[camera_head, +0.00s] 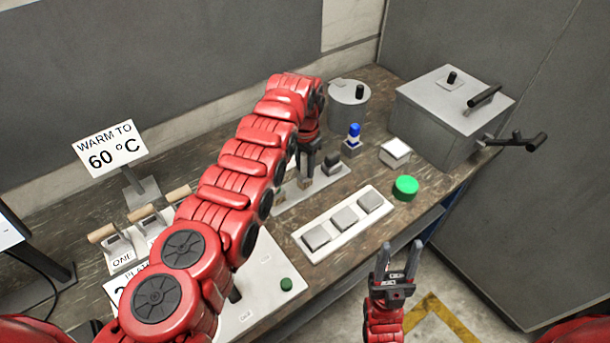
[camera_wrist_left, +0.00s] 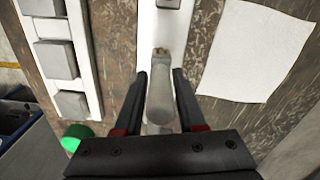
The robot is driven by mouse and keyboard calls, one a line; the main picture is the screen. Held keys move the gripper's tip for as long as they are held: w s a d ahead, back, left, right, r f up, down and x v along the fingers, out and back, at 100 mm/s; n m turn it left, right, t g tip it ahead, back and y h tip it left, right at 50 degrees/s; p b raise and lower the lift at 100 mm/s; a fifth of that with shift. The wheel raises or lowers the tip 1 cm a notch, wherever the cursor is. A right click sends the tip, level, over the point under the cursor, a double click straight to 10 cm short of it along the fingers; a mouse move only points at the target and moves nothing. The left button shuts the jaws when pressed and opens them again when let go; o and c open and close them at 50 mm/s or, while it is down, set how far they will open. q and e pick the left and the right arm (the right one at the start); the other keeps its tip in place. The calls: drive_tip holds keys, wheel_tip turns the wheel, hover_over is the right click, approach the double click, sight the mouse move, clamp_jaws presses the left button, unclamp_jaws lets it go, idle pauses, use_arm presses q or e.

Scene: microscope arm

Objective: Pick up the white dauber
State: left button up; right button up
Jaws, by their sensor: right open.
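A pale grey-white handle (camera_wrist_left: 161,92), which looks like the white dauber, stands between the fingers of my left gripper (camera_wrist_left: 161,84) in the left wrist view. Gaps show on both sides of it, so the jaws are open around it and not visibly touching it. Its lower end is hidden by the gripper body. In the head view my left gripper (camera_head: 304,165) points down at the small white rack (camera_head: 318,183); the dauber cannot be made out there. My right gripper (camera_head: 402,256) is open and empty, in front of the bench edge.
A blue-topped dauber (camera_head: 353,134) stands close by on the right. A white strip with grey blocks (camera_head: 344,217), a green disc (camera_head: 405,187) and a small white-topped box (camera_head: 395,152) are nearby. A grey cylinder (camera_head: 348,103) and a large grey box (camera_head: 440,120) stand behind.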

sight(305, 156)
use_arm(q)
clamp_jaws()
drive_tip(key=shift+r+p, duration=0.3)
drive_tip(key=shift+r, duration=0.25)
wheel_tip(305, 156, up, 2)
drive_tip(key=shift+w+r, duration=0.1)
drive_tip(key=shift+r, duration=0.15)
drive_tip(key=s+a+r+p, duration=0.1)
drive_tip(key=s+a+p, duration=0.1)
drive_tip(key=s+p, duration=1.2)
drive_tip(key=shift+s+r, duration=0.15)
drive_tip(key=shift+s, duration=0.95)
